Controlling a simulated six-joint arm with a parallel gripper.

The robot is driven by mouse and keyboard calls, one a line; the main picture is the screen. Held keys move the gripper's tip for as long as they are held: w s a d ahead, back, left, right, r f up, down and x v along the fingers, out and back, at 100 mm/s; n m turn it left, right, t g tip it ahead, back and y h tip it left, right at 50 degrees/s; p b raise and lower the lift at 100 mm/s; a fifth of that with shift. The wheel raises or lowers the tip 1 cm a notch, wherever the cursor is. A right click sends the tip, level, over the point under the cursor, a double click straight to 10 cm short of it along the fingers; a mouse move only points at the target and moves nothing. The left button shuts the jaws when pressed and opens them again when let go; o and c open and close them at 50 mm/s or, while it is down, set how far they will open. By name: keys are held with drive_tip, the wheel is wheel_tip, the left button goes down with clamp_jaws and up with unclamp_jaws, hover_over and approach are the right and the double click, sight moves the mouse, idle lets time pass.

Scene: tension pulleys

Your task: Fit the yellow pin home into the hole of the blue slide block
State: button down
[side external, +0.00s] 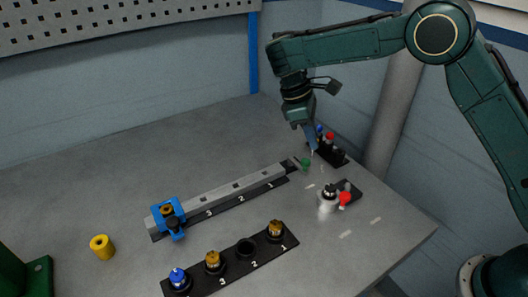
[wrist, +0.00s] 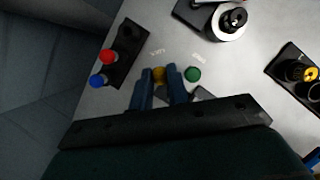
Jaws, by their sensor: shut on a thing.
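My gripper (side external: 311,147) hangs at the far right end of the rail, well away from the blue slide block.
The grey rail (side external: 222,193) lies beside numbers. A green knob (side external: 306,164) is close to my fingers. A black holder (side external: 340,158) has red and blue knobs. A white cylinder (side external: 326,205), a black tray (side external: 204,284) and a yellow cylinder (side external: 102,247) stand around. The table's left is mostly clear.

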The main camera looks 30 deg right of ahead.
drive_tip(key=w+a+n, duration=0.1)
drive_tip(key=a+n, duration=0.2)
wheel_tip(320, 180, up, 9)
drive_tip(key=n+t+y, duration=0.5)
drive_tip(key=n+t, duration=0.2)
drive_tip(key=n, duration=2.2)
hover_over(165, 207)
drive_tip(key=s, duration=0.1)
drive_tip(key=shift+s+d+f, duration=0.1)
drive_tip(key=shift+f, duration=0.1)
drive_tip(key=shift+f, duration=0.25)
drive_tip(key=shift+f, duration=3.25)
drive_tip(key=shift+d+f, duration=0.15)
drive_tip(key=shift+f, duration=2.2)
